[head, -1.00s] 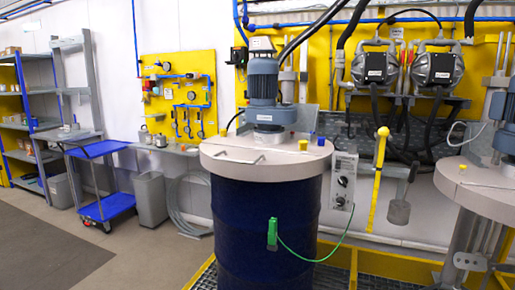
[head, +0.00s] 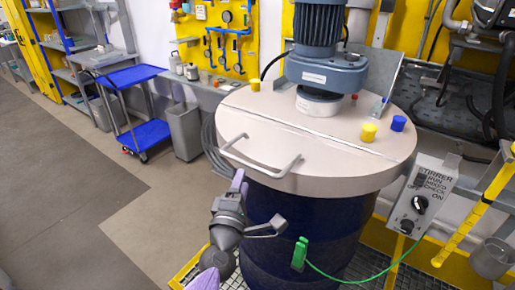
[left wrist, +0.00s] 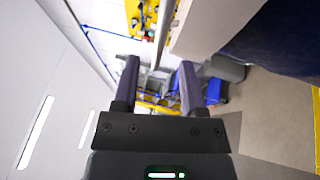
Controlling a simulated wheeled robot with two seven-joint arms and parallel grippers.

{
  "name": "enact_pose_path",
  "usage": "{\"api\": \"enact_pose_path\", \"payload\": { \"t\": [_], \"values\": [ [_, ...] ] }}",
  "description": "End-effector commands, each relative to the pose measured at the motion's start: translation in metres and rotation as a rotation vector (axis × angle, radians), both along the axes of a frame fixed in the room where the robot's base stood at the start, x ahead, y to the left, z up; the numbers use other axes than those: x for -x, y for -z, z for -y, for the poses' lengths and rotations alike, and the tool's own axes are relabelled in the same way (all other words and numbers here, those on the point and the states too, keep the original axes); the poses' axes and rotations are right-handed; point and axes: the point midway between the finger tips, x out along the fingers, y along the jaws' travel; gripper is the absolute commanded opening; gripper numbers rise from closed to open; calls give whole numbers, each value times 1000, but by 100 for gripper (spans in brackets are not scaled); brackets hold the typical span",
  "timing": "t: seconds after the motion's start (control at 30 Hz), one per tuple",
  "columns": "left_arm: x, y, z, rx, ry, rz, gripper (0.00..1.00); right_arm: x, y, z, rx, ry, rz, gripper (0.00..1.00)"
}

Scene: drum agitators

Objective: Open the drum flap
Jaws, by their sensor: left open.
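The dark blue drum (head: 330,235) stands upright with a round beige lid on top. A seam crosses the lid, and the front part is the flap (head: 265,150), which lies flat and closed. A bar handle (head: 265,165) is fixed on the flap near its front left edge. My left gripper (head: 260,198) is open and empty, just in front of and below the handle, beside the drum. In the left wrist view its fingers (left wrist: 157,68) are spread, with the lid's pale edge (left wrist: 205,25) and dark drum at upper right. My right gripper is not in view.
A blue motor (head: 325,70) stands on the lid's rear part, near yellow (head: 368,132) and blue caps. A green clamp (head: 299,253) with a cable hangs on the drum. A control box (head: 422,195) is at right.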

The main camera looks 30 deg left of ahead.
Motion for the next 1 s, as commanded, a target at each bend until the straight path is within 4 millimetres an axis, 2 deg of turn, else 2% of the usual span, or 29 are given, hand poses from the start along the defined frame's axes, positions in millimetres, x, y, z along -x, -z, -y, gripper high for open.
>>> {"api": "enact_pose_path", "payload": {
  "t": [0.1, 0.3, 0.5, 0.73, 0.9, 1.0],
  "values": [
    [-28, -7, -9, -2, 0, 3, 54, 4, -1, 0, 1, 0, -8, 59],
    [-62, -11, -20, -3, 0, 0, 54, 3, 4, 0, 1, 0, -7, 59],
    [-74, -14, -24, -4, 0, -2, 54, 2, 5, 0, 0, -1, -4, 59],
    [-74, -14, -25, -4, 0, -2, 54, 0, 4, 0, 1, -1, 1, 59],
    [-74, -14, -24, -4, 0, -2, 18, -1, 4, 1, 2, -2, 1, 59],
    [-74, -14, -24, -4, 0, -2, 0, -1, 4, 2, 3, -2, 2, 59]
  ]
}}
